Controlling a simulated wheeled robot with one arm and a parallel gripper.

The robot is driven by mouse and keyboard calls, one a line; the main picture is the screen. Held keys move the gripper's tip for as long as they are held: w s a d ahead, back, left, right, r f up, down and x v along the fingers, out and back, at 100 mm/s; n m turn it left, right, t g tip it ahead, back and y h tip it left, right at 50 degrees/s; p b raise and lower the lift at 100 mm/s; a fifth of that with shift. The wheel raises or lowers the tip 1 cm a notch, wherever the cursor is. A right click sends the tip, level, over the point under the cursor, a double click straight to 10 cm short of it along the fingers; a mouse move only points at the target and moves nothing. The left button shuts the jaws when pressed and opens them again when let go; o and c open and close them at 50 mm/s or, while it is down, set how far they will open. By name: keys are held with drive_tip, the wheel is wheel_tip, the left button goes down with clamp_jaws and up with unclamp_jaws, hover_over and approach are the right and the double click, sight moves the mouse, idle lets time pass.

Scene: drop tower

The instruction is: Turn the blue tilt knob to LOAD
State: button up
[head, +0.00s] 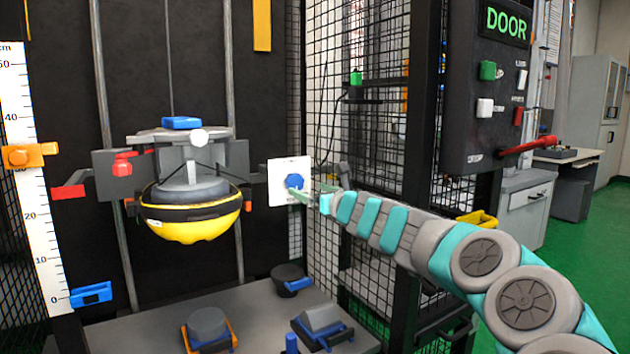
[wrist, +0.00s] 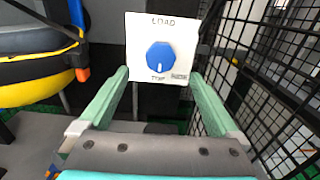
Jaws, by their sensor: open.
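The blue tilt knob (head: 294,181) sits on a white plate (head: 281,191), to the right of the yellow-and-black helmet. In the wrist view the knob (wrist: 160,55) is a blue, many-sided dial, and its white mark points down toward a small lower label. The word LOAD stands at the top of the plate (wrist: 140,30). My gripper (head: 306,192) is at the plate, coming from the right. In the wrist view my gripper (wrist: 160,75) is open, with its green fingers left and right of the knob and nothing between them. Contact with the plate cannot be told.
The helmet (head: 190,228) hangs on the carriage left of the plate. A black mesh cage wall (head: 380,140) stands close on the right. A control box (head: 490,130) with a red lever (head: 527,146) is farther right. Several blocks lie on the base plate below (head: 130,335).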

sight(296, 184)
drive_tip(key=shift+p+x, duration=0.65)
drive_tip(key=shift+x, duration=1.95)
drive_tip(key=shift+w+a, duration=0.3)
drive_tip(key=shift+w, duration=0.3)
drive_tip(key=shift+w+a+p, duration=0.3)
drive_tip(key=shift+w+a, duration=0.15)
drive_tip(key=shift+w, duration=0.05)
drive_tip(key=c, duration=1.4)
